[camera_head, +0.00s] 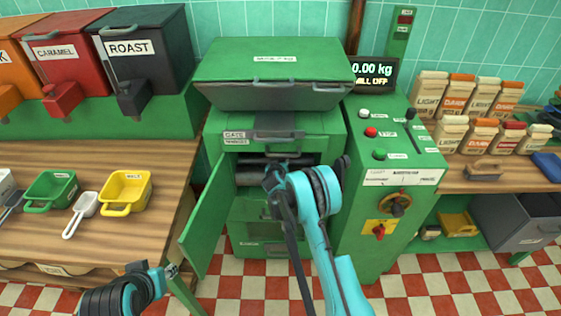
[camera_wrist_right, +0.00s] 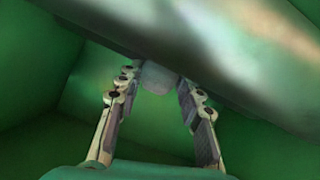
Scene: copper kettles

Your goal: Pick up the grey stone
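A small grey block-like thing, which looks like the grey stone (camera_wrist_right: 157,77), lies inside the green machine in the right wrist view. It sits between and just beyond the fingertips of my right gripper (camera_wrist_right: 156,88), whose two fingers stand apart on either side of it. I cannot tell whether they touch it. In the head view my right gripper (camera_head: 272,178) is at the open compartment of the green machine (camera_head: 325,124), and the stone is hidden there. My left gripper (camera_head: 171,271) is low at the left, away from the machine; its fingers are too small to judge.
A green door (camera_head: 208,222) stands open on the compartment's left. A metal roller or bar (camera_wrist_right: 230,45) crosses above my right gripper. A control panel (camera_head: 400,150) stands to the right. The wooden counter (camera_head: 95,240) at left holds scoops, including a yellow one (camera_head: 126,190).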

